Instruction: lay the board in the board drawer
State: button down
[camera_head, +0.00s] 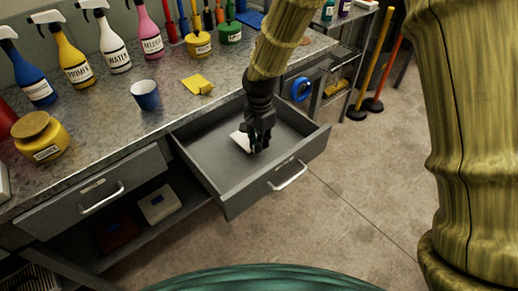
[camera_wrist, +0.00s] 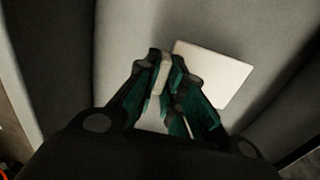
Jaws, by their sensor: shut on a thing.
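The board drawer (camera_head: 222,190) is pulled out under the counter, and its grey floor shows. My gripper (camera_head: 257,146) points down inside the drawer space. A pale, flat, four-sided board (camera_head: 240,141) shows beside the fingers, low in the drawer. In the wrist view the board (camera_wrist: 222,75) spreads out beyond the right finger. My gripper (camera_wrist: 172,85) is shut there, with a pale strip between its green-padded fingers that looks like part of the board. The fingers hide the rest. I cannot tell whether the board touches the drawer floor.
The counter (camera_head: 195,112) holds spray bottles, a blue cup (camera_head: 146,95), a yellow cloth (camera_head: 197,85) and pots. A shut drawer (camera_head: 95,195) is at left, above a shelf with boxes. A wire rack (camera_head: 345,60) stands at the back. Floor (camera_head: 350,200) in front is clear.

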jog(key=shift+w+f, duration=0.1)
jog(key=shift+f, duration=0.05)
jog(key=shift+s+f, duration=0.15)
jog(key=shift+s, duration=0.1)
notch_tip(320, 180, down, 3)
jog(key=shift+r, duration=0.1)
jog(key=shift+w+f, duration=0.1)
jog(key=shift+f, duration=0.2)
jog(key=shift+s+r, duration=0.2)
jog(key=shift+s, duration=0.05)
jog(key=shift+f, duration=0.2)
jog(key=c, duration=1.5)
grip_release()
jog(key=shift+w+r, duration=0.1)
jog(key=shift+r, duration=0.05)
